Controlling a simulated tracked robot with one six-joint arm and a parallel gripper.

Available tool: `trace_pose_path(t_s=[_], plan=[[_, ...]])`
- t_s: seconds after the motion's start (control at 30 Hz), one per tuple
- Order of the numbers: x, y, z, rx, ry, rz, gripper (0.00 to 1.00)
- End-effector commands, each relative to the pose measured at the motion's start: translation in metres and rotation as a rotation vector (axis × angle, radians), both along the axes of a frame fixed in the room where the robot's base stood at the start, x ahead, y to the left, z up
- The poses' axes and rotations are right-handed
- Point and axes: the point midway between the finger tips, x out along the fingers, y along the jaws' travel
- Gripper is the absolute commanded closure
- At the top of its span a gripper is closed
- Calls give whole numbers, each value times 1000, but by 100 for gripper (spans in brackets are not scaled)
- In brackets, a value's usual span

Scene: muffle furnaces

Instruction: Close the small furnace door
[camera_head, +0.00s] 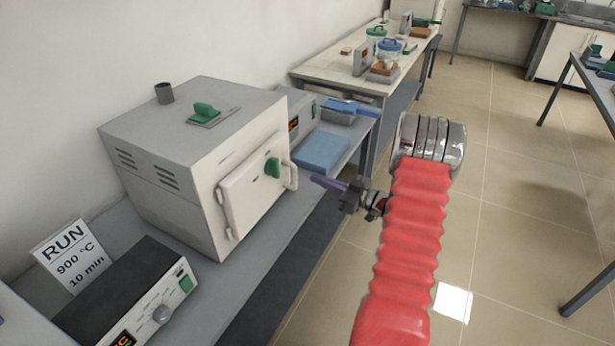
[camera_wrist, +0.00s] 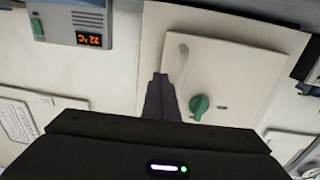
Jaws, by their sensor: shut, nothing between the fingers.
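The furnace (camera_head: 170,190) is a pale grey box on the near bench, with a vent pipe and a green-handled part on top. Its door (camera_head: 242,200) is a white plate on the front face with a green knob (camera_head: 273,167) and a looped handle (camera_head: 291,175). The door lies flush or nearly flush; I cannot tell whether a gap remains. My gripper (camera_head: 322,182) is shut and empty, just right of the handle. In the wrist view, its dark fingers (camera_wrist: 161,84) overlap the handle (camera_wrist: 180,62) beside the green knob (camera_wrist: 199,105); contact is unclear.
A controller (camera_head: 130,300) and a RUN sign (camera_head: 72,258) stand at the near left. A grey display unit (camera_head: 297,118) and blue pad (camera_head: 322,152) are behind the furnace. Another bench (camera_head: 340,70) stands farther back. The tiled floor (camera_head: 510,220) on the right is open.

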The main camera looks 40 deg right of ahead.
Motion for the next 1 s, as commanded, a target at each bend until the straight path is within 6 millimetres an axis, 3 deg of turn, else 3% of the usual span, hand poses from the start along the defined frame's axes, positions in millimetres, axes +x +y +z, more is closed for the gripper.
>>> trace_pose_path(t_s=[0.2, 0.4, 1.0], plan=[[-34, -16, 0, 0, 0, -1, 100], [-50, -22, 0, 0, 0, 2, 100], [-52, -23, 0, 0, 0, 3, 100]])
